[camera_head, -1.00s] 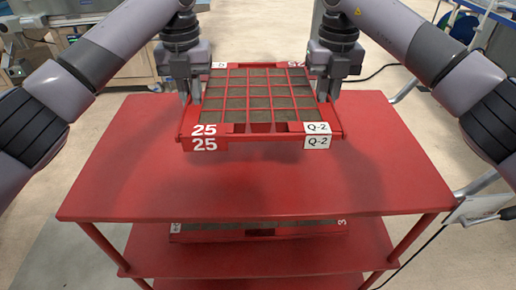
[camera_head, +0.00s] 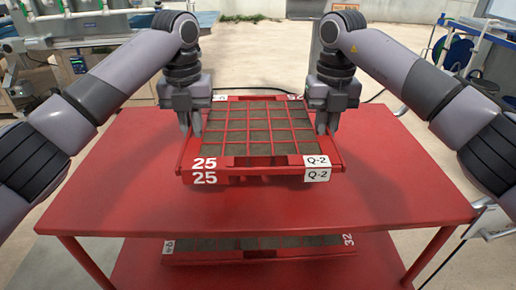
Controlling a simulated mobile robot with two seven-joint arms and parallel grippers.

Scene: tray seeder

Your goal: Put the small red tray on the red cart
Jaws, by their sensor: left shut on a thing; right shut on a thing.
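The small red tray (camera_head: 262,161) has a grid of dark soil cells and carries the labels "25" and "Q-2" on its near side. It is over the top shelf of the red cart (camera_head: 262,212), towards the far part. Whether its underside touches the shelf is hard to tell. My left gripper (camera_head: 191,130) is shut on the tray's left edge. My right gripper (camera_head: 328,128) is shut on the tray's right edge. The tray looks roughly level.
Another red tray (camera_head: 258,256) labelled "32" lies on the cart's lower shelf. The top shelf is otherwise clear in front and at both sides. A bench with equipment (camera_head: 85,60) stands at the back left, and a blue reel (camera_head: 457,50) at the back right.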

